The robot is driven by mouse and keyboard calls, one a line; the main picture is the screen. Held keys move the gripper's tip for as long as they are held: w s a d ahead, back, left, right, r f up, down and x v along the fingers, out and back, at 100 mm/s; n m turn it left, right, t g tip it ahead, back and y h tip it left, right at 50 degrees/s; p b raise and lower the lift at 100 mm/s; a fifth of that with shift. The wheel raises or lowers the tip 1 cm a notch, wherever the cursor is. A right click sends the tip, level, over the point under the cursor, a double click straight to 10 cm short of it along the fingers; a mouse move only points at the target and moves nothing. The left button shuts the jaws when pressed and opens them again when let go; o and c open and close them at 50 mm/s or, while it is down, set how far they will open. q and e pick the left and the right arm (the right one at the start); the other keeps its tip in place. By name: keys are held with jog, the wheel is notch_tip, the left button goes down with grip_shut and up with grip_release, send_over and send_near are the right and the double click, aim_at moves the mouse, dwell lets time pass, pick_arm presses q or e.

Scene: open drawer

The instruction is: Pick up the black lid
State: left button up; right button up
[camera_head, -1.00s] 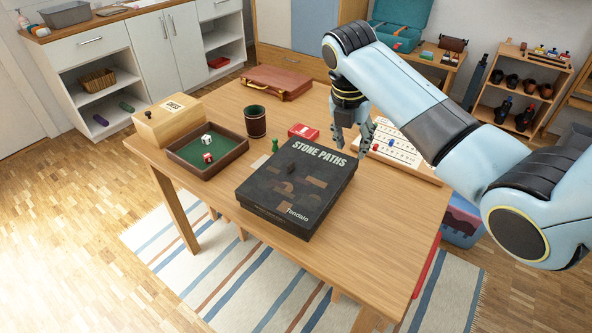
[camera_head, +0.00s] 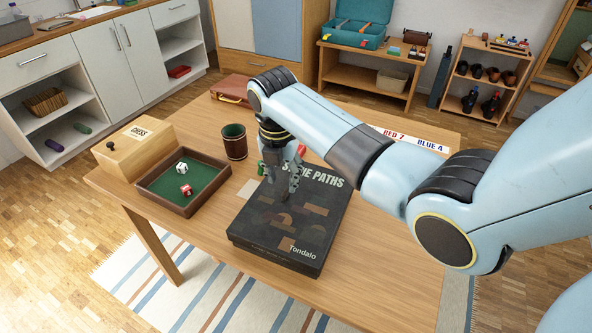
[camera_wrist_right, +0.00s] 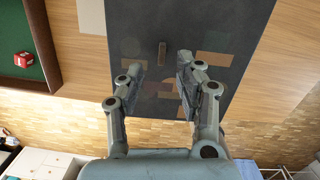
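The black lid (camera_head: 293,229) is the top of a flat dark box printed "Stone Paths" and "Tondalo", lying on the wooden table. My right gripper (camera_head: 284,194) points down over the lid's far left part and hides some of the title. I cannot tell the exact height above the lid. My left gripper is not in view.
Left of the box is a green-lined tray (camera_head: 157,203) with a white die (camera_head: 181,167) and a red die (camera_head: 186,190). A wooden chess box (camera_head: 130,150), a dark cup (camera_head: 234,142) and a brown case (camera_head: 231,90) stand further back. The table's front right is clear.

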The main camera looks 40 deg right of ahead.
aim_at(284, 193)
notch_tip(284, 193, down, 5)
jog(key=shift+s+r, duration=0.1)
jog(key=shift+r, duration=0.05)
jog(key=shift+d, duration=0.1)
jog(key=shift+c, duration=2.5)
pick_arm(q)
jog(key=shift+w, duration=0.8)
pick_arm(e)
grip_shut()
